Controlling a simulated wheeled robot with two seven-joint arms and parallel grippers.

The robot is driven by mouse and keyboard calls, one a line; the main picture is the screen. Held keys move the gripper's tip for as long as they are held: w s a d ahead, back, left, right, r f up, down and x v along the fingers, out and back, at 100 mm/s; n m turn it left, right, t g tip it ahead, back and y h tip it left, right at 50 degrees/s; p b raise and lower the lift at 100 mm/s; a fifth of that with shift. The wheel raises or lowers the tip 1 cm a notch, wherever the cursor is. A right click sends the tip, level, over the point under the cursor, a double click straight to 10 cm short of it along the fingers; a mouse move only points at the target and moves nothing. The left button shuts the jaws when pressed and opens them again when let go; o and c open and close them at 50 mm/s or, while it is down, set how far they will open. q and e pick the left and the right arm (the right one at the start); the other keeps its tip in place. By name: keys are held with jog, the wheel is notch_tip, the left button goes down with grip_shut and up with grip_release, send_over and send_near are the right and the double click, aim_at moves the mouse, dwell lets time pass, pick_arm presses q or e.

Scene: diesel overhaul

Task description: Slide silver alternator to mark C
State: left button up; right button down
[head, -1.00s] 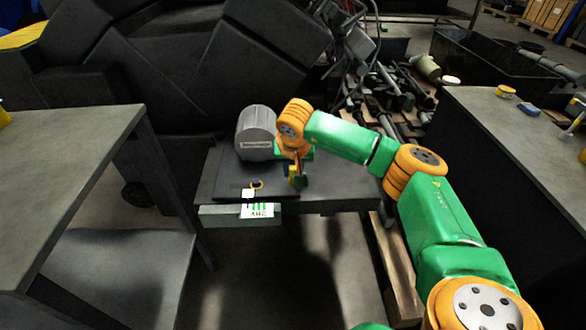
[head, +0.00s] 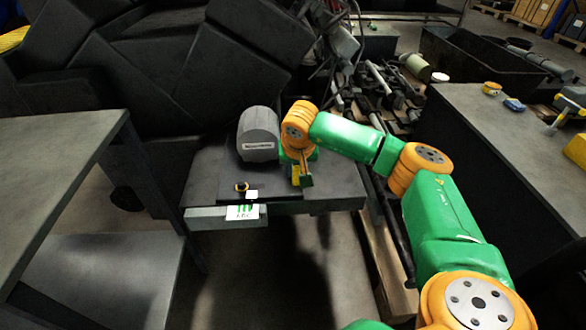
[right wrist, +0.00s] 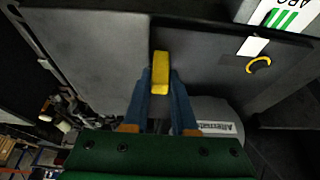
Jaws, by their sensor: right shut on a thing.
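The silver alternator (head: 258,136) is a grey cylinder with a white label, on a dark plate on the low bench. Its labelled end (right wrist: 218,128) shows behind the fingers in the right wrist view. My right gripper (head: 302,178) is beside it on the right. Its blue fingers (right wrist: 161,88) are shut on an upright yellow handle (right wrist: 160,68). A white card (head: 243,212) with green bars and letters ABC is on the bench's front edge. A white pointer tab (head: 251,194) sits just above the card's right part, near the C end. My left gripper is out of view.
A small yellow ring with a dark centre (head: 241,187) lies left of the pointer. A grey table (head: 60,150) stands at left and a dark bench (head: 500,140) at right. Metal parts (head: 385,90) are heaped behind. Some bare benchtop (head: 340,185) shows right of the gripper.

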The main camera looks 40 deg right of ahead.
jog(key=c, duration=0.7)
grip_release()
jog(key=shift+w+a, duration=0.15)
jog(key=shift+a, duration=0.05)
jog(key=shift+r, duration=0.1)
jog(key=v, duration=0.7)
jog(key=shift+p, duration=0.35)
